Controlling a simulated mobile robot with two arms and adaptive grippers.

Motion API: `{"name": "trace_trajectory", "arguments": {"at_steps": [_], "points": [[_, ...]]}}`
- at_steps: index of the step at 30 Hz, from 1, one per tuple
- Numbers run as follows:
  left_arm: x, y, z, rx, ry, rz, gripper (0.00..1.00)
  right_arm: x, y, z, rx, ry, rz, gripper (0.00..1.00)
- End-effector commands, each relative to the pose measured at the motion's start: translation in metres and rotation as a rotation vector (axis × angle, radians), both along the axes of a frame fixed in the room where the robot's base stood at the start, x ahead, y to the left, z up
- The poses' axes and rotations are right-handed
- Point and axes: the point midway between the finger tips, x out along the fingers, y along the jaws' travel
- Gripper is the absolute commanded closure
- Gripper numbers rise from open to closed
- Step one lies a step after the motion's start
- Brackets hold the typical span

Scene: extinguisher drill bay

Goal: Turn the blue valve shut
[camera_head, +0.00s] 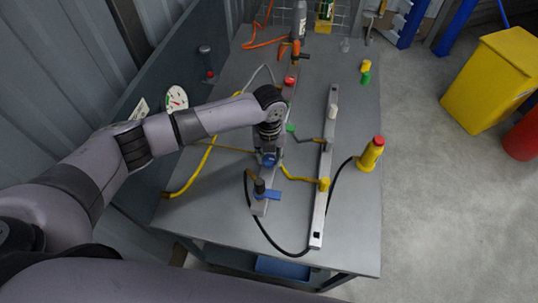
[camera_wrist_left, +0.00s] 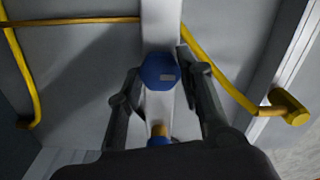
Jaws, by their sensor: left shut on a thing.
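The blue valve (camera_head: 270,159) is a blue knob on a grey manifold on the bench, partly hidden under my left gripper (camera_head: 267,150) in the head view. In the left wrist view the blue valve (camera_wrist_left: 160,72) shows as a many-sided blue head with a small pale mark. The fingers of my left gripper (camera_wrist_left: 159,78) stand on either side of it, shut on it. My right gripper is not in view.
Yellow pipes (camera_head: 203,165) and a black hose (camera_head: 258,228) run around the manifold. A long grey rail (camera_head: 321,200) stands to its right, with a yellow bottle-like object (camera_head: 371,153) with a red top beyond. A red knob (camera_head: 290,80) lies behind. The bench's right front is bare.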

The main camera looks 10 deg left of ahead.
Motion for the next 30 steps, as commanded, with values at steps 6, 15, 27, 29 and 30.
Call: {"name": "trace_trajectory", "arguments": {"at_steps": [6, 15, 27, 29, 30], "points": [[-0.001, 0.0, -0.001, 0.0, 0.002, -0.003, 0.64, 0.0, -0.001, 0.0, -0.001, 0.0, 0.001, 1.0], [0.0, 0.0, 0.0, 0.001, 0.001, -0.001, 0.46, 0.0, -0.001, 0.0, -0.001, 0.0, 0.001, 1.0], [0.0, 0.0, 0.011, 0.0, -0.001, -0.001, 0.46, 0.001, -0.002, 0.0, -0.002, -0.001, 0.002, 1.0], [0.001, 0.0, 0.02, 0.0, -0.003, -0.001, 0.46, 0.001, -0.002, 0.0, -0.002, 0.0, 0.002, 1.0], [0.001, 0.0, 0.028, 0.0, -0.004, -0.001, 0.46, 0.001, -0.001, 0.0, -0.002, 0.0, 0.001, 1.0]]}}
